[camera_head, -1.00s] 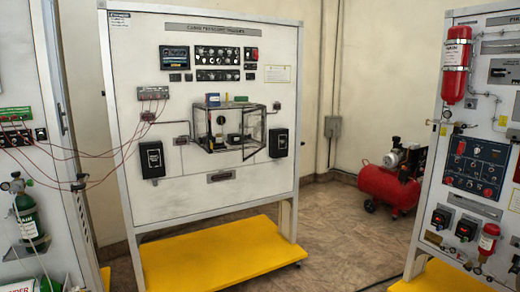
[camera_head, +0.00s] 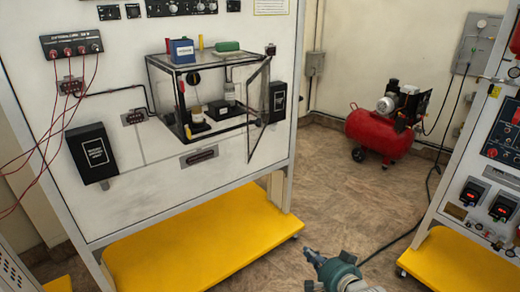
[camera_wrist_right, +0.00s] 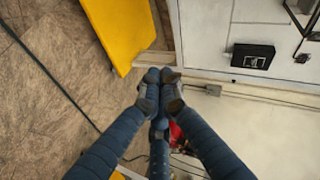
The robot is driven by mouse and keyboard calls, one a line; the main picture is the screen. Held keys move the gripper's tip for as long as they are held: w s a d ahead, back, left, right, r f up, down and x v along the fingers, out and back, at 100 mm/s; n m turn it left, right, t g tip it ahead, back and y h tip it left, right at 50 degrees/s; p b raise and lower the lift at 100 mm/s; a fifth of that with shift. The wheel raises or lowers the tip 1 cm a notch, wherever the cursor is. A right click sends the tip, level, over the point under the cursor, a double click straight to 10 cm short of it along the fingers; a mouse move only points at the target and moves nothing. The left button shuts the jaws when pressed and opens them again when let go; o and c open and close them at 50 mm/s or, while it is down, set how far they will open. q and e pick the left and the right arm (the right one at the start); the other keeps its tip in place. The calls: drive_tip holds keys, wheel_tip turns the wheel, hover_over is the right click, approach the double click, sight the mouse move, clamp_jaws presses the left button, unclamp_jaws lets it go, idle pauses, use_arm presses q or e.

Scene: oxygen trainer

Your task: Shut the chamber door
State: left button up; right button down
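The chamber (camera_head: 160,62) is a clear box with a black frame on the upright white panel. Its door (camera_head: 258,105) is a clear, black-framed leaf that stands open, swung outward from the right side of the box. My right gripper (camera_head: 312,270) is at the bottom of the head view, well below the door and apart from it. In the right wrist view my gripper's fingers (camera_wrist_right: 160,82) converge and hold nothing I can see; the gap between them is unclear. My left gripper is in neither view.
A black box (camera_head: 278,102) sits on the panel right behind the door, and another (camera_head: 92,153) is at the left. A yellow base (camera_head: 200,250) juts out below. A red compressor (camera_head: 378,132) stands at the back. Brown floor (camera_head: 330,200) is free between the panels.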

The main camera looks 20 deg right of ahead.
drive_tip(key=w+a+r+m+t+y+p, duration=0.1)
drive_tip(key=a+r, duration=0.1)
drive_tip(key=r, duration=0.8)
drive_tip(key=w+a+r+m+t+y, duration=0.1)
drive_tip(key=r+t, duration=0.1)
drive_tip(key=r, duration=0.7)
drive_tip(key=t+y+p, duration=0.1)
drive_tip(key=y, duration=0.1)
approach(251, 149)
drive_tip(key=s+d, duration=0.4)
drive_tip(key=s, duration=0.3)
drive_tip(key=shift+m, duration=0.3)
drive_tip(key=p+x, duration=0.1)
drive_tip(key=x, duration=0.3)
drive_tip(key=a+p+x, duration=0.1)
drive_tip(key=x, duration=0.3)
drive_tip(key=a+p+x, duration=0.1)
drive_tip(key=p+x, duration=0.1)
drive_tip(key=x, duration=0.2)
drive_tip(key=shift+a, duration=0.15)
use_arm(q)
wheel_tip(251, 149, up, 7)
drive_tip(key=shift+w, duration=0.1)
